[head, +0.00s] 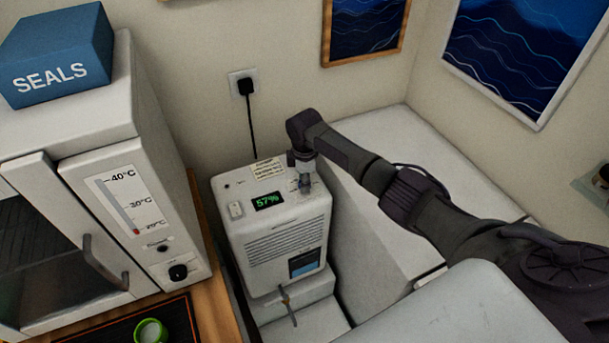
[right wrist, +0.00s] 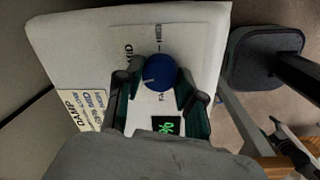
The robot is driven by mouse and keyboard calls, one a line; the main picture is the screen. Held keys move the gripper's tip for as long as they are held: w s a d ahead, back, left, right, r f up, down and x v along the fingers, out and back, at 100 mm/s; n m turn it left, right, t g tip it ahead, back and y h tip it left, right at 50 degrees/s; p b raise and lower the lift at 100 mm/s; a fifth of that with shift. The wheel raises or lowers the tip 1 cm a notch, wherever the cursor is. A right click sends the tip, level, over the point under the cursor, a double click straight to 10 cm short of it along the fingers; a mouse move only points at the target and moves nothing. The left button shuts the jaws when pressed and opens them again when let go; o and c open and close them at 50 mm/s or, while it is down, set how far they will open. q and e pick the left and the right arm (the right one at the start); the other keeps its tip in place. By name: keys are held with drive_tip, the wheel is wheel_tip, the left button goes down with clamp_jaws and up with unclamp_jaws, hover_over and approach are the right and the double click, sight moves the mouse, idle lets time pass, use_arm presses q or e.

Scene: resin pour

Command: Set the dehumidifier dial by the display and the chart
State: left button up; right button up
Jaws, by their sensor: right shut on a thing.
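The white dehumidifier (head: 285,222) stands against the back wall. Its display (head: 269,201) reads 57% in green; the right wrist view shows only part of the display (right wrist: 165,127). A small printed chart (head: 268,170) lies on its top; in the right wrist view the chart (right wrist: 82,110) starts with "DAMP", the rest too small to read surely. My right gripper (head: 304,168) reaches down onto the machine's top right. In the right wrist view its fingers are shut on the blue dial (right wrist: 162,72), whose white pointer mark faces lower left. Printed dial labels are partly hidden. My left gripper is not in view.
A white oven-like cabinet (head: 95,190) with a thermometer scale carries a blue SEALS box (head: 57,50) at left. A green-rimmed cup (head: 150,331) sits on a dark mat. A black plug cord (head: 250,120) runs behind the dehumidifier. White blocks (head: 385,225) stand at right.

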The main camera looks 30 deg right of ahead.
drive_tip(key=m+p, duration=0.2)
drive_tip(key=m, duration=0.2)
drive_tip(key=shift+r+m, duration=0.15)
drive_tip(key=shift+m, duration=0.15)
drive_tip(key=shift+m+h+p, duration=0.3)
drive_tip(key=shift+m+p, duration=0.2)
drive_tip(key=shift+m, duration=1.4)
drive_tip(key=shift+g, duration=0.3)
drive_tip(key=o, duration=1.1)
drive_tip(key=shift+o, duration=0.2)
wheel_tip(320, 180, up, 12)
drive_tip(key=shift+a, duration=0.4)
